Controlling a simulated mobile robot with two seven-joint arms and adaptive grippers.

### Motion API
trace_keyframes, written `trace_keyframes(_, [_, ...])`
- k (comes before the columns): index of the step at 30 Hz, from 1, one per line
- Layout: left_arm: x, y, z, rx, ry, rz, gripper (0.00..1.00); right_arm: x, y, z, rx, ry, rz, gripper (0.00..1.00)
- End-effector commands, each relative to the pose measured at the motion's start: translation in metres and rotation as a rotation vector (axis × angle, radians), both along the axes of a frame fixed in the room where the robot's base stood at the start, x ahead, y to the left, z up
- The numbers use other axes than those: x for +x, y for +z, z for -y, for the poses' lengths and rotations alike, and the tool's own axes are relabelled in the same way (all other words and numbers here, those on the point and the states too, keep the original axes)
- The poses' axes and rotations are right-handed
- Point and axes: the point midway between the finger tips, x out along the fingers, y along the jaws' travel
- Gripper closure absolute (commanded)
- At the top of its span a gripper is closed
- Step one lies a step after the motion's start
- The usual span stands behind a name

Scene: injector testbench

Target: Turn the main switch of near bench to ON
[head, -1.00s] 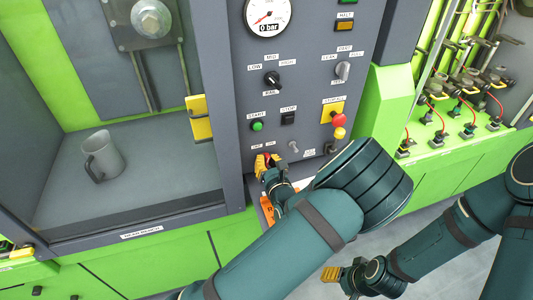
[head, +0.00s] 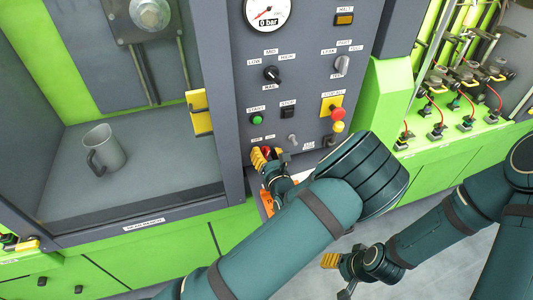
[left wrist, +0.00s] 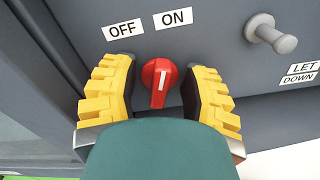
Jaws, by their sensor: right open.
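The red main switch (left wrist: 160,80) is a round knob with a white line, on the grey panel of the bench labelled NEAR BENCH (head: 143,224). In the left wrist view its line points up towards the ON label (left wrist: 172,17), right of the OFF label (left wrist: 122,29). My left gripper (left wrist: 158,88) is open, with its yellow fingers on either side of the switch and narrow gaps to it. In the head view my left gripper (head: 262,159) is at the panel's lower left and partly covers the switch. My right gripper (head: 335,265) is open and empty, low over the floor.
A grey lever (left wrist: 270,33) sticks out right of the switch. Above are a green START button (head: 257,119), a black STOP button (head: 288,112) and a red emergency button (head: 337,114). A grey mug (head: 104,150) stands in the bay on the left.

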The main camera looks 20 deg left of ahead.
Motion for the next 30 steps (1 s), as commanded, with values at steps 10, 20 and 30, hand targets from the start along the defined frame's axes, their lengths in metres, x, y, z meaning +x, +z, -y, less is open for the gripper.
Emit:
trace_keyframes(10, [-0.010,-0.001,0.007,-0.002,-0.001,-0.003,0.55,0.000,0.000,0.000,0.000,0.000,0.000,0.42])
trace_keyframes(20, [-0.062,-0.001,0.044,-0.001,-0.003,-0.002,0.55,0.000,0.000,0.000,0.000,0.000,0.000,0.42])
trace_keyframes(30, [-0.097,-0.001,0.066,-0.001,-0.001,-0.001,0.55,0.000,0.000,0.000,0.000,0.000,0.000,0.42])
